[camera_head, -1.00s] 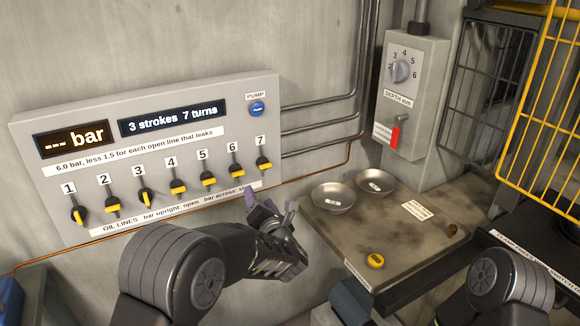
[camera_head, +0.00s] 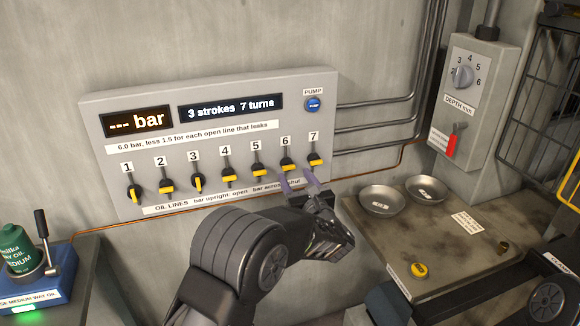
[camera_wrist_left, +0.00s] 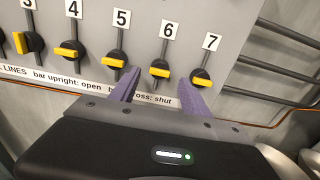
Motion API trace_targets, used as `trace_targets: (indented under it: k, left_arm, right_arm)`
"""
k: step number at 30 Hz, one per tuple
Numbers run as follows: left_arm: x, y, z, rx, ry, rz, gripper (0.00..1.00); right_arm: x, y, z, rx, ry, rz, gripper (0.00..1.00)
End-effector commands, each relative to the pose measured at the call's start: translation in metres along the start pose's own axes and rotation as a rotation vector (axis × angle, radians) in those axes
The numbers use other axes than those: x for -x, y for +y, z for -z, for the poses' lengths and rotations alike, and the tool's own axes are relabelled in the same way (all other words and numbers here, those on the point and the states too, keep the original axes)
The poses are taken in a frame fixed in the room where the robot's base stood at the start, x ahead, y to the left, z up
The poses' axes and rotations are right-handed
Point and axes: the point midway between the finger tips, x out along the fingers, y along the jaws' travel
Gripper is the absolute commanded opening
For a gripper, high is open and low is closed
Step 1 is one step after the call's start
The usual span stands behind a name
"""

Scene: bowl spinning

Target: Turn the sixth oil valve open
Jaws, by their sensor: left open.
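The sixth oil valve (camera_head: 287,165) is a black knob with a yellow bar under the label 6 on the grey panel (camera_head: 235,95). Its bar lies across. It also shows in the left wrist view (camera_wrist_left: 160,72). My left gripper (camera_head: 296,181) is open and empty just below it. In the left wrist view the purple fingers (camera_wrist_left: 153,88) stand apart, one to each side of valve 6; contact cannot be told. The right finger is close to valve 7 (camera_head: 315,160). My right gripper is out of view.
Valve 5 (camera_head: 257,172) is close on the left, its bar across. Valves 1 (camera_head: 135,192) and 3 (camera_head: 197,184) have upright bars. A blue pump button (camera_head: 313,104) sits above valve 7. A bench with two metal dishes (camera_head: 381,200) stands at right, an oil pump (camera_head: 35,262) at far left.

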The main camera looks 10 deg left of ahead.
Motion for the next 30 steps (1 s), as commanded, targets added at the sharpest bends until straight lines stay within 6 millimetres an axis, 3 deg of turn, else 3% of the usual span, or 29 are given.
trace_targets:
  k: [9, 20, 30]
  left_arm:
    - [-0.046, 0.0, -0.002, -0.002, -0.001, -0.001, 0.55]
    - [-0.054, 0.0, 0.0, -0.001, 0.0, 0.001, 0.55]
    - [-0.054, 0.0, 0.0, -0.001, 0.0, 0.0, 0.29]
  right_arm:
    - [0.018, -0.005, -0.002, -0.004, -0.006, -0.006, 0.0]
    - [0.018, -0.005, -0.003, -0.005, -0.007, -0.007, 0.0]
    - [0.019, -0.005, -0.003, -0.005, -0.006, -0.007, 0.0]
